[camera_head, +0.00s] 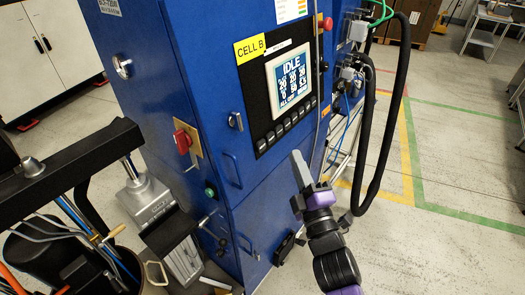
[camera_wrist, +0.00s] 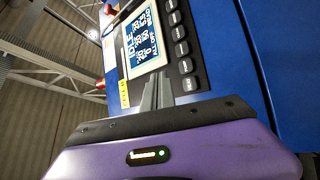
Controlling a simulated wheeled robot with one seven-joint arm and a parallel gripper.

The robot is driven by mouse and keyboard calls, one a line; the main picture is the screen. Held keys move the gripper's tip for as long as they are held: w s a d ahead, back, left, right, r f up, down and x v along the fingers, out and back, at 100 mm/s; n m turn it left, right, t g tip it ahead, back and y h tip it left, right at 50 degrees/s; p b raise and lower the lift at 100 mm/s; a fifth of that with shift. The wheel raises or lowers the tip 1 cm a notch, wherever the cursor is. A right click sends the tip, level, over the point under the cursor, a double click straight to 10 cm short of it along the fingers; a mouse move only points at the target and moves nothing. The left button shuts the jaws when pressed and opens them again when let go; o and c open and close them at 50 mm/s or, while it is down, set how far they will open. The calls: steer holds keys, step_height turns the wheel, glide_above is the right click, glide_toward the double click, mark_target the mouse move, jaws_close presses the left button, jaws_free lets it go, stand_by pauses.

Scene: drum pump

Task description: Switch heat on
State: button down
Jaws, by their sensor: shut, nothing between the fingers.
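The blue cabinet (camera_head: 195,75) carries a black control panel (camera_head: 253,88) with a lit screen (camera_head: 290,78) reading IDLE. A row of dark push buttons (camera_head: 285,128) runs below the screen. My gripper (camera_head: 296,157) is shut and empty, below the button row in the head view. In the wrist view its fingertips (camera_wrist: 158,78) overlap the panel near the screen and lower buttons. I cannot tell whether they touch it.
A red rotary switch (camera_head: 182,139), a black knob (camera_head: 236,121) and a green button (camera_head: 210,192) are on the cabinet. A red stop button (camera_head: 326,23) sits at its right edge. Black hoses (camera_head: 399,95) hang to the right. Open floor (camera_head: 455,180) lies farther right.

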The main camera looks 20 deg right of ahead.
mark_target(265, 141)
steer(key=w+a+f+b, duration=0.1)
steer(key=w+a+b, duration=0.3)
steer(key=b, duration=0.4)
steer(key=shift+w+f, duration=0.15)
steer(key=shift+w, duration=0.55)
stand_by(1.4)
steer(key=shift+w+a+f+b, duration=0.15)
steer(key=shift+w+b, duration=0.2)
steer(key=shift+b, duration=0.2)
steer(key=shift+w+a+b, duration=0.3)
steer(key=shift+w+b, duration=0.05)
steer(key=shift+b, duration=0.1)
stand_by(0.6)
stand_by(0.3)
steer(key=shift+s+d+r+p, duration=0.2)
steer(key=shift+s+d+p, duration=0.4)
steer(key=shift+p, duration=0.45)
